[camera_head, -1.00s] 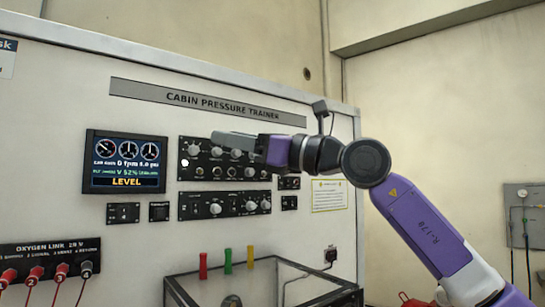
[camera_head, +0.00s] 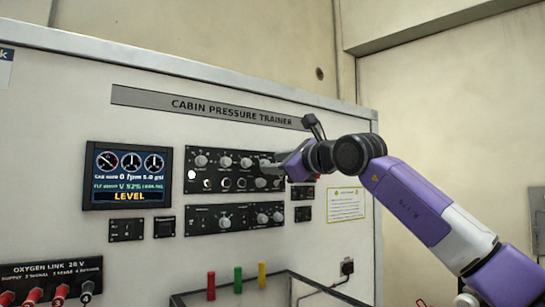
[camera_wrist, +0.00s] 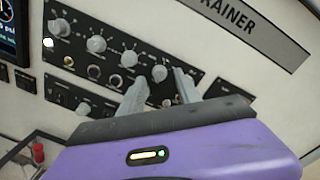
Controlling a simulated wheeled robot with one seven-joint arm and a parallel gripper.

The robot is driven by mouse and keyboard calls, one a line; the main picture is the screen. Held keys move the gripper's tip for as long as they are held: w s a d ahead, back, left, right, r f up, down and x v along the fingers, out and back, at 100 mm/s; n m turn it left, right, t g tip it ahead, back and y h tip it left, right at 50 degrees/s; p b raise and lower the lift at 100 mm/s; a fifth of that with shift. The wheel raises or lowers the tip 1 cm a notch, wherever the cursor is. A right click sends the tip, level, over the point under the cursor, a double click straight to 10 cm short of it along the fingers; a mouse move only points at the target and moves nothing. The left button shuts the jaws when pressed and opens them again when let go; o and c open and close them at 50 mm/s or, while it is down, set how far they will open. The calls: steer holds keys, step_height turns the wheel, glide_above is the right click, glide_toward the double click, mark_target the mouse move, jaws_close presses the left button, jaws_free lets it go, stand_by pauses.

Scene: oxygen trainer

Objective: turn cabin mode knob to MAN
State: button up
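The upper knob panel (camera_head: 236,185) is black, with a row of grey knobs and smaller controls below; its labels are too small to read, so I cannot tell which knob is cabin mode. My gripper (camera_head: 275,167) is at the right end of this panel. In the wrist view its two fingers (camera_wrist: 160,79) are apart. The rightmost grey knob of the top row (camera_wrist: 159,73) shows between the fingertips; I cannot tell whether they touch it. The other top-row knobs (camera_wrist: 96,44) are to the left. The fingers hide part of the panel's lower right.
A display (camera_head: 128,176) reading LEVEL is left of the panel. A second knob panel (camera_head: 233,218) is below. Small switch modules (camera_head: 303,193) are at the right. An open-framed box (camera_head: 235,290) with coloured handles stands below. The wall between panel and title strip (camera_head: 207,107) is clear.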

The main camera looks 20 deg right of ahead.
steer(key=shift+x, duration=0.85)
jaws_close()
steer(key=shift+f+m+b, duration=0.15)
steer(key=shift+m+b, duration=0.15)
steer(key=shift+m, duration=0.1)
steer(key=shift+m+h+b, duration=0.3)
steer(key=shift+m+b, duration=7.2)
steer(key=shift+m, duration=2.3)
